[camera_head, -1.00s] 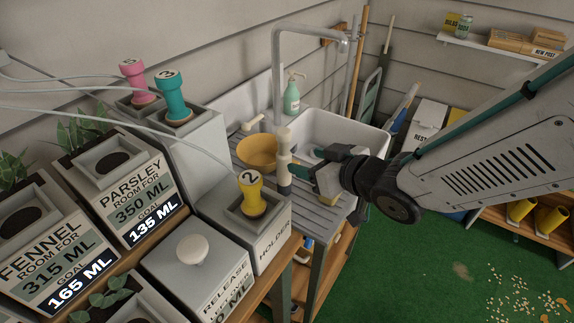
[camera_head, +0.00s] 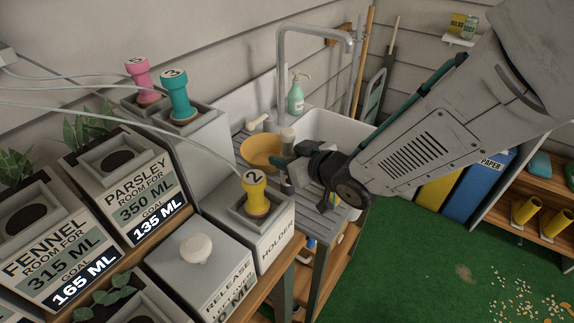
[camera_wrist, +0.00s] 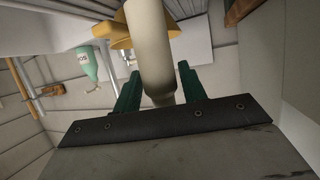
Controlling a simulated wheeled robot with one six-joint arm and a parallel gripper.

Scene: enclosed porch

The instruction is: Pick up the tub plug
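A cream upright cylinder (camera_head: 287,134) stands on the sink's drainboard beside a yellow bowl (camera_head: 260,152). It may be the tub plug, but I cannot tell for sure. My gripper (camera_head: 283,167) is in front of it and hides its lower part. In the wrist view, the cylinder (camera_wrist: 150,45) shows large between the two green fingers of my gripper (camera_wrist: 158,70). The fingers are apart, with a visible gap on the right side. Whether the cylinder is fully between them or just beyond them is unclear.
The white sink (camera_head: 325,125) and tall tap (camera_head: 283,75) are behind my gripper. A green soap bottle (camera_head: 296,97) stands at the back. A grey holder with a yellow number 2 stopper (camera_head: 256,195) is close in front.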

